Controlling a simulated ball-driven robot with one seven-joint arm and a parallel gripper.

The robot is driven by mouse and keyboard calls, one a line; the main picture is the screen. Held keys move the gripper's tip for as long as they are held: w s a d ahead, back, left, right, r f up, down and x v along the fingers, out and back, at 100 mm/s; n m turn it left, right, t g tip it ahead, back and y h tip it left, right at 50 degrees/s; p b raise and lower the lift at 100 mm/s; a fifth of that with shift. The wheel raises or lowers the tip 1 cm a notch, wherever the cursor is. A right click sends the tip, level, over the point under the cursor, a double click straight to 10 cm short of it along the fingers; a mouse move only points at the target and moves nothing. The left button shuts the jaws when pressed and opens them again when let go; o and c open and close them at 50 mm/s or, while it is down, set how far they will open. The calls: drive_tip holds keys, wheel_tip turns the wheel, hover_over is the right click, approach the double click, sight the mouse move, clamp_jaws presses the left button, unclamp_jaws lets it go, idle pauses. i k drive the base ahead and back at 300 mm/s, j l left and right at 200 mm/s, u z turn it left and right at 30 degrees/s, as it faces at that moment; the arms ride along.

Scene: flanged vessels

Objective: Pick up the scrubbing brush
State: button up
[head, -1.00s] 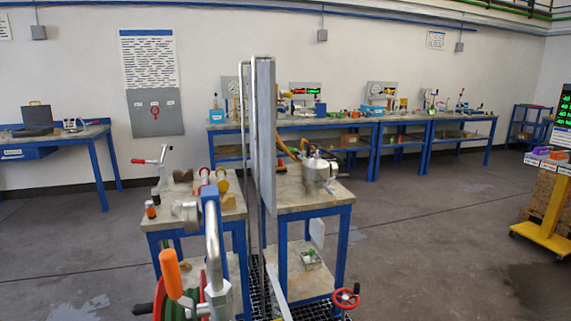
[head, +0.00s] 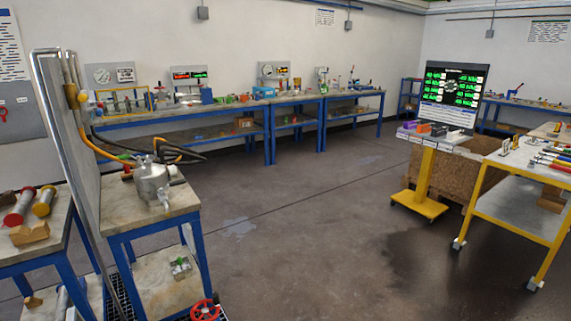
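I cannot make out a scrubbing brush for certain in the head view. A yellow cart (head: 513,234) at the right carries several small tools (head: 553,163) with coloured handles, too small to name. A tan wooden-looking piece (head: 30,233) lies on the left bench, next to red-ended and yellow-ended rollers (head: 19,207); I cannot tell what it is. My gripper is not in view.
A blue-legged stand (head: 190,202) with a metal vessel (head: 151,182) is at the left, beside a tall grey panel (head: 70,140). A red handwheel (head: 205,310) is low in front. A yellow display stand (head: 427,180) is at the right. The middle floor is open.

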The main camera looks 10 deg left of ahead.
sight(127, 175)
drive_tip(key=i+l+z, duration=0.2)
drive_tip(key=i+z, duration=0.3)
drive_tip(key=i, duration=0.2)
drive_tip(key=i+z, duration=0.5)
drive_tip(key=i, duration=0.2)
drive_tip(key=i+u, duration=0.25)
drive_tip(key=i, duration=0.25)
drive_tip(key=i+u, duration=0.2)
drive_tip(key=i, duration=0.25)
drive_tip(key=i+l+u, duration=0.25)
drive_tip(key=i, duration=0.2)
drive_tip(key=i+j+u, duration=0.25)
drive_tip(key=i+u, duration=0.15)
drive_tip(key=i+j+u, duration=0.1)
drive_tip(key=i+u, duration=0.75)
drive_tip(key=i, duration=0.2)
drive_tip(key=i+l+u, duration=0.25)
drive_tip(key=i+u, duration=0.35)
drive_tip(key=i, duration=1.75)
drive_tip(key=i+l+z, duration=0.15)
drive_tip(key=i, duration=1.4)
drive_tip(key=i+u, duration=0.1)
drive_tip(key=u, duration=1.85)
